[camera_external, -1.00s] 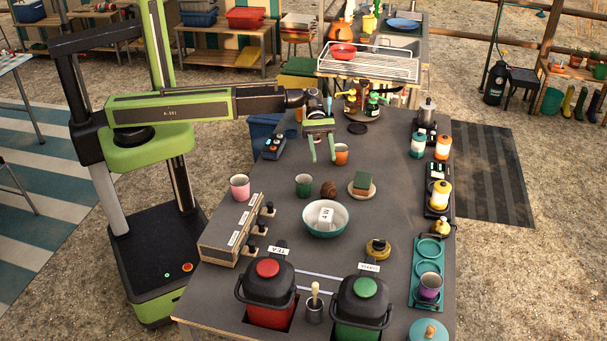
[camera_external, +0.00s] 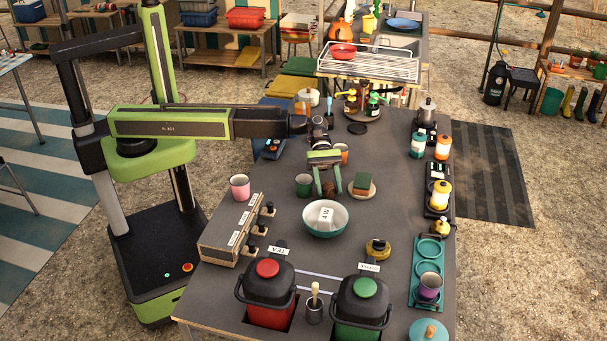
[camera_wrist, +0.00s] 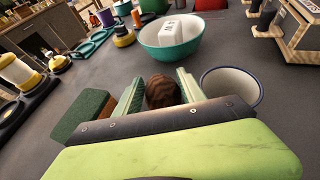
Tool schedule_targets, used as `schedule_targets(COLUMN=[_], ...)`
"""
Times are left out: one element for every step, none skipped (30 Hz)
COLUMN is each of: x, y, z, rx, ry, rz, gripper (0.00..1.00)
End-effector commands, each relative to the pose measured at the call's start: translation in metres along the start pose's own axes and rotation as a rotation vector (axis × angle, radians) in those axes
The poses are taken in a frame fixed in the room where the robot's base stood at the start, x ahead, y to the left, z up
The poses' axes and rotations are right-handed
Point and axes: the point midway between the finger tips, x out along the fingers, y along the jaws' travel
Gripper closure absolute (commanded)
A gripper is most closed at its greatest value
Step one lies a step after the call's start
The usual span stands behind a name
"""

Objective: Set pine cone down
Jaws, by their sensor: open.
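The brown pine cone (camera_wrist: 162,91) stands on the dark table, between the two green fingers of my gripper (camera_wrist: 160,88) in the wrist view. In the external view the pine cone (camera_external: 329,188) shows low between the fingertips of my gripper (camera_external: 328,186). The fingers are open, one on each side of it. The lower part of the pine cone is hidden behind the gripper body in the wrist view, so I cannot tell whether a finger touches it.
A teal bowl (camera_external: 326,231) with a white block stands just in front of the pine cone. A green cup (camera_external: 303,185) is close on the left. A green sponge-like block (camera_external: 363,181) on a round coaster is close on the right.

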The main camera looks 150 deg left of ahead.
Motion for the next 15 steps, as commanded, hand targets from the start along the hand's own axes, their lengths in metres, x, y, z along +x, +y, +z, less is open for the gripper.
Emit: schedule_targets(x=[-0.0008,-0.001,-0.001,-0.0011,-0.0011,-0.0012,-0.0012,-0.0013,-0.0013,-0.0013,-0.0013,-0.0014,-0.0014,-0.0014,-0.0014], y=[0.0001,0.0001,0.0001,0.0001,0.0001,0.0001,0.0001,0.0001,0.0001,0.0001,0.0001,0.0001,0.0001,0.0001,0.0001], z=[0.0006,0.0006,0.0006,0.0006,0.0006,0.0005,0.0005,0.0005,0.0005,0.0005,0.0004,0.0004,0.0004,0.0004,0.0004], rx=[0.0,0.0,0.0,0.0,0.0,0.0,0.0,0.0,0.0,0.0,0.0,0.0,0.0,0.0,0.0], ry=[0.0,0.0,0.0,0.0,0.0,0.0,0.0,0.0,0.0,0.0,0.0,0.0,0.0,0.0,0.0], rz=[0.001,0.001,0.001,0.001,0.001,0.0,0.0,0.001,0.001,0.001,0.0,0.0,0.001,0.001,0.001], gripper=[0.53,0.53,0.53,0.57,0.61,0.66,0.7,0.74,0.79,0.83,0.87,0.92,0.96,1.0,1.0])
